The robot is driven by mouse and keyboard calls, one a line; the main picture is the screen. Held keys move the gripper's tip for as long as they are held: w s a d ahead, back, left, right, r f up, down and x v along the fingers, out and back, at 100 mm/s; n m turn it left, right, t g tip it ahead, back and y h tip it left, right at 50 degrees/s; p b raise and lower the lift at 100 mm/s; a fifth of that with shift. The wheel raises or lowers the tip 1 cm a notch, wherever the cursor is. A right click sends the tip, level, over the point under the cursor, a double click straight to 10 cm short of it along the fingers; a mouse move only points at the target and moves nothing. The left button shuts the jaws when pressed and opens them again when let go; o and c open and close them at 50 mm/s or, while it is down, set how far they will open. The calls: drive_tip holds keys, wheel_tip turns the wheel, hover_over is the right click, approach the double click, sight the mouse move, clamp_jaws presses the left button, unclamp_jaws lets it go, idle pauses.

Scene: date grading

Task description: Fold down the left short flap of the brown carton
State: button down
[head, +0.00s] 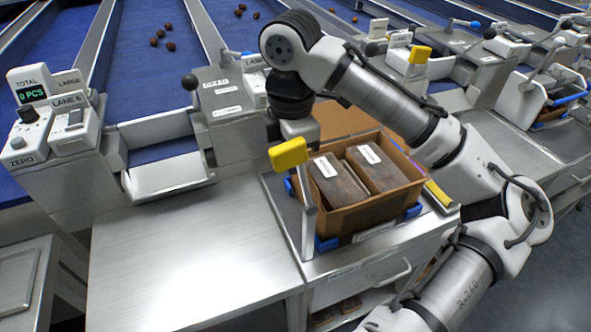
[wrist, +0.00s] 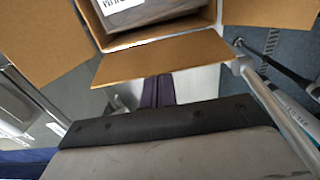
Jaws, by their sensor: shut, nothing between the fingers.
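The brown carton (head: 374,212) stands open on the bench in the head view, with dark packs (head: 338,180) inside. In the wrist view its flaps splay outward: a short flap (wrist: 165,60) in the middle, with one flap (wrist: 40,38) to the left and another (wrist: 262,11) to the right. The short flap is outside the opening. My gripper shows in the wrist view as dark fingers (wrist: 158,90), shut and empty, just beyond the short flap's outer edge. The flap seems to cover their tips; I cannot tell if they touch. In the head view my wrist hangs at the carton's left back corner.
A yellow-knobbed lever (head: 289,153) stands close to the carton's left side. Blue corner stops (head: 326,243) hold the carton's base. The steel bench (head: 190,250) to the left is clear. A chute (head: 165,176) and scale display (head: 32,93) stand farther left.

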drive_tip(key=shift+w+d+r+p, duration=0.1)
drive_tip(key=shift+w+d+p, duration=0.3)
drive_tip(key=shift+d, duration=0.7)
drive_tip(key=shift+w+d+r+p, duration=0.1)
drive_tip(key=shift+w+d+p, duration=0.25)
drive_tip(key=shift+d, duration=0.7)
drive_tip(key=shift+w+d+p, duration=0.3)
drive_tip(key=shift+d+p, duration=0.1)
drive_tip(key=shift+d, duration=0.7)
drive_tip(key=shift+f, duration=0.2)
drive_tip(key=shift+f+b, duration=0.95)
drive_tip(key=shift+f, duration=0.75)
wheel_tip(320, 180, up, 11)
drive_tip(key=p, duration=0.9)
